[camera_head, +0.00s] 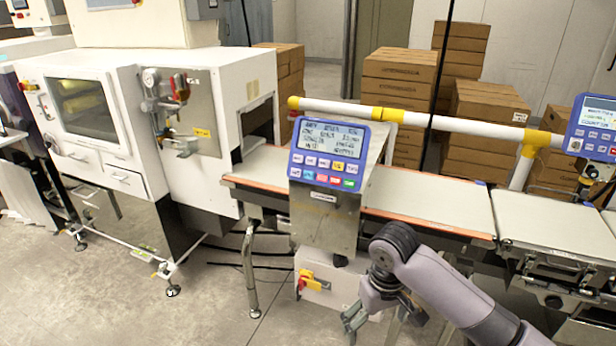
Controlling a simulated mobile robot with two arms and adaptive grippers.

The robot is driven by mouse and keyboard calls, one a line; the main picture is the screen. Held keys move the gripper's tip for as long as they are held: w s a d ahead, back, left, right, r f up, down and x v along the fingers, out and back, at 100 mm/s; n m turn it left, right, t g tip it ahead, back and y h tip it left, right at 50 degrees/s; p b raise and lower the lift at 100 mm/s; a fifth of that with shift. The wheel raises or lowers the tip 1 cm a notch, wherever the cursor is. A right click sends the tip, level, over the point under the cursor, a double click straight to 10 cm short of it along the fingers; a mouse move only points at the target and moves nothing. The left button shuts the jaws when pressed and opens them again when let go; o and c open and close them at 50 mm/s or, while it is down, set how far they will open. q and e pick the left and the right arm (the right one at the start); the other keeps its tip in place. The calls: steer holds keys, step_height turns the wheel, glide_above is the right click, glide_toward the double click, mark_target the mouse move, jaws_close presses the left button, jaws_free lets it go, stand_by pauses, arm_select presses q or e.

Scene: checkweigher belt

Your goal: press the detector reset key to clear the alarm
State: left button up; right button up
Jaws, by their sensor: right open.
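The detector's blue control panel (328,155) stands above the belt near the middle of the view. It has a lit text screen (329,136) and two rows of small coloured keys (323,173), including white, yellow, blue, pink, red and green ones. The key labels are too small to read, so I cannot tell which is the reset key. My right gripper (383,317) points down, below and to the right of the panel, in front of the belt frame and apart from the panel. Its fingers are spread and it looks empty. My left gripper is not in view.
The conveyor belt (428,196) runs behind my right arm. A yellow and white rail (440,122) spans above it. A second blue panel (592,128) stands at right. A white cabinet with red-yellow switch (310,281) sits below the detector. Cartons (398,80) are stacked behind.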

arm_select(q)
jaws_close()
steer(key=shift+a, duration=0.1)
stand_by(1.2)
